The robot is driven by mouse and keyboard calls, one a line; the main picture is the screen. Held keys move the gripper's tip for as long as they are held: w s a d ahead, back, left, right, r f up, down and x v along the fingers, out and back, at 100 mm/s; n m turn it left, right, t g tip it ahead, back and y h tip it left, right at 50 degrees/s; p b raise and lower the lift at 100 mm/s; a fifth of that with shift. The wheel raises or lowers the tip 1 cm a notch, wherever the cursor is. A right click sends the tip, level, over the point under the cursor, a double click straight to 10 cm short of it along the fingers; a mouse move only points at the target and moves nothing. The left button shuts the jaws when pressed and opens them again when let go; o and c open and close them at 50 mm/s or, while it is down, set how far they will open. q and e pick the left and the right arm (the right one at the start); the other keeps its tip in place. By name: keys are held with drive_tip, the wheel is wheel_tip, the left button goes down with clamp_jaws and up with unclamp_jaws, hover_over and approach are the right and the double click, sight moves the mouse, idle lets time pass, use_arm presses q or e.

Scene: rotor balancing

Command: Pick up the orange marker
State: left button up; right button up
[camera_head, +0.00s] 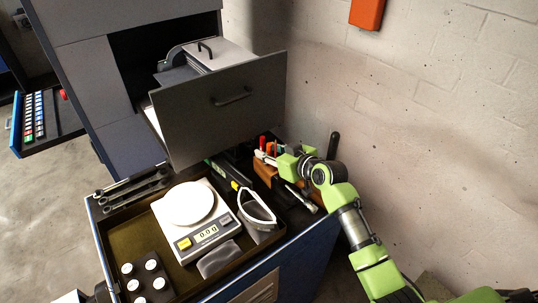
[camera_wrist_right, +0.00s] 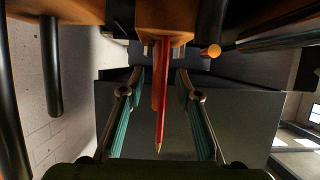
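A wooden tool holder (camera_head: 265,170) stands at the back right of the bench, with several red and orange upright items in it. A slim orange item (camera_head: 269,148), possibly the orange marker, shows beside a red one (camera_head: 262,142). My right gripper (camera_head: 284,157) is at the holder and partly hides it. In the right wrist view, my right gripper (camera_wrist_right: 160,112) is open, its teal pads on either side of a red pointed stick (camera_wrist_right: 160,120) with gaps on both sides. A round orange end (camera_wrist_right: 214,51) shows right of it; I cannot tell whether it is the marker.
A tray (camera_head: 134,238) holds a scale reading 0.0 (camera_head: 209,234), safety glasses (camera_head: 256,207) and a block with white-topped pieces (camera_head: 147,279). An open grey drawer (camera_head: 222,120) hangs close behind the holder. Wrenches (camera_head: 130,189) lie at left; the wall is at right.

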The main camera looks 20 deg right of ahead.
drive_tip(key=shift+c, duration=0.5)
clamp_jaws()
wheel_tip(320, 180, up, 9)
drive_tip(key=shift+f+b, duration=0.15)
drive_tip(key=shift+b, duration=1.1)
drive_tip(key=shift+r, duration=0.65)
